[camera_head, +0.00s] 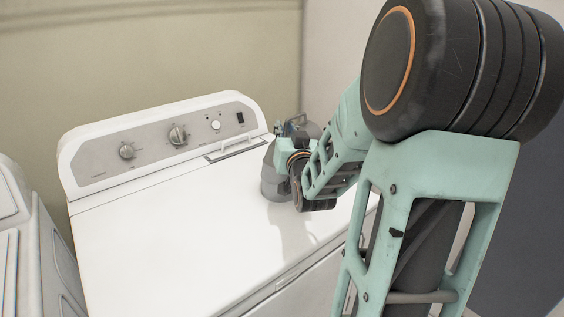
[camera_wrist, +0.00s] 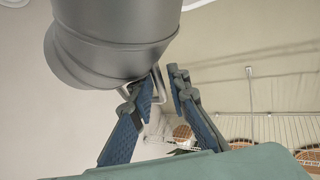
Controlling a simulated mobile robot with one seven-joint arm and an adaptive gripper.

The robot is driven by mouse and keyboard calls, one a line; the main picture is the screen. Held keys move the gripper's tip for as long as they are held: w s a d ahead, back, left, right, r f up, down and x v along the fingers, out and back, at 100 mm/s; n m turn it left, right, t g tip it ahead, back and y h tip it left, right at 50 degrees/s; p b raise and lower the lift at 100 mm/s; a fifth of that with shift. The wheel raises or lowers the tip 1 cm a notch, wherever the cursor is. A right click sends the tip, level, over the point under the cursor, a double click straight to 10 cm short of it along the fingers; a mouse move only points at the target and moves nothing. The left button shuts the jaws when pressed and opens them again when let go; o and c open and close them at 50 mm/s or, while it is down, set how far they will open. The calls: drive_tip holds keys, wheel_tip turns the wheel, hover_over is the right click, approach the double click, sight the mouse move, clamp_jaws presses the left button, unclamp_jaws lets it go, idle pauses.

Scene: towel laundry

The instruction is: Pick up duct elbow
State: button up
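The duct elbow is a grey metal pipe bend (camera_head: 271,180) standing on the right part of the white washer top, partly hidden by my arm in the head view. In the wrist view the duct elbow (camera_wrist: 115,35) fills the upper left, close in front of my gripper. My gripper (camera_wrist: 164,84) has its two blue-padded fingers angled toward each other, with a narrow gap between the tips. The tips are beside the elbow's lower right edge, where a thin metal piece shows near the left tip. I cannot tell whether either finger touches it.
The white washer (camera_head: 160,235) has a raised control panel (camera_head: 165,140) with knobs along its back. Its left and middle top is clear. Another white appliance (camera_head: 25,250) stands at the left.

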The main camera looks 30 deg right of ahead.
idle(0.3)
clamp_jaws()
drive_tip(key=shift+r, duration=0.2)
